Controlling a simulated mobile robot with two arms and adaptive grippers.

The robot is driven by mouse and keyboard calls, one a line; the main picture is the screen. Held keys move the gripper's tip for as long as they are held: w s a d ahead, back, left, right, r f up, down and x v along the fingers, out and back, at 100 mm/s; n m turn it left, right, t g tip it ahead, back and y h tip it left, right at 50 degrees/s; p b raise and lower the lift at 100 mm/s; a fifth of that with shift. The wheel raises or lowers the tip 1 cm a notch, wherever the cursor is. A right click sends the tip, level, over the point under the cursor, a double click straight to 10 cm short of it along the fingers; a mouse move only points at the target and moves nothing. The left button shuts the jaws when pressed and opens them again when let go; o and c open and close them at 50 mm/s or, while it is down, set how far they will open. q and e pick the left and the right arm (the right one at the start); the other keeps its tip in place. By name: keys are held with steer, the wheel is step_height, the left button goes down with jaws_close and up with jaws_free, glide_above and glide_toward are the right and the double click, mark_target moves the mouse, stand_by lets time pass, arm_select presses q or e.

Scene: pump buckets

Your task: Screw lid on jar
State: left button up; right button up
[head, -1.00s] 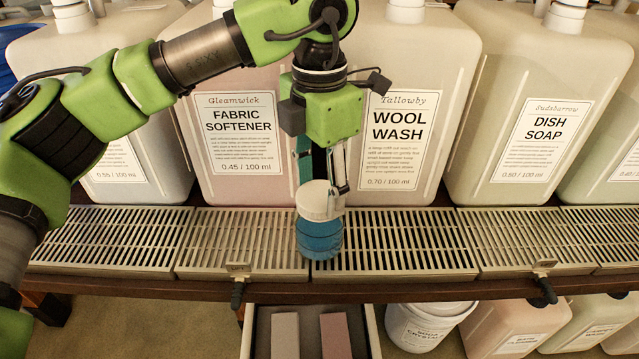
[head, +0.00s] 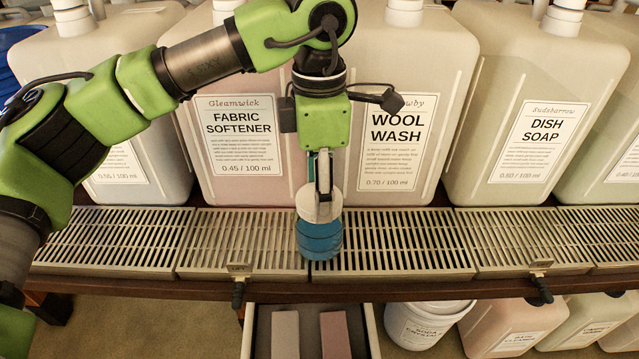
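A jar with blue contents (head: 319,240) stands on the slatted drip tray, below the gap between the fabric softener and wool wash containers. A white lid (head: 308,208) sits on top of the jar. My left gripper (head: 322,190) points straight down at the lid from above. Its fingers show nearly edge-on and overlap the lid's far part, so whether they grip it is unclear. The lid's threads and seating are hidden. My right gripper is out of view.
Large containers labelled Fabric Softener (head: 240,135), Wool Wash (head: 400,140) and Dish Soap (head: 540,140) stand behind the drip trays (head: 400,243). Below the shelf are an open drawer with two blocks, a white bucket (head: 425,325) and more containers. The trays beside the jar are clear.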

arm_select(q)
steer(key=m, duration=0.5)
steer(key=shift+m+p, duration=0.4)
steer(key=m, duration=0.3)
steer(key=shift+m, duration=0.4)
steer(key=o, duration=1)
steer(key=shift+o, duration=1)
steer(key=shift+n, duration=1)
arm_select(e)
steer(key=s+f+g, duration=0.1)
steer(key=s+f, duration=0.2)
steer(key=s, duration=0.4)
arm_select(q)
steer(key=shift+n, duration=1)
steer(key=n+b, duration=0.1)
steer(key=n, duration=0.1)
steer(key=shift+n, duration=1.6)
steer(key=shift+n+b, duration=0.45)
steer(key=shift+n, duration=1.35)
steer(key=shift+n+b, duration=0.3)
steer(key=shift+n, duration=0.8)
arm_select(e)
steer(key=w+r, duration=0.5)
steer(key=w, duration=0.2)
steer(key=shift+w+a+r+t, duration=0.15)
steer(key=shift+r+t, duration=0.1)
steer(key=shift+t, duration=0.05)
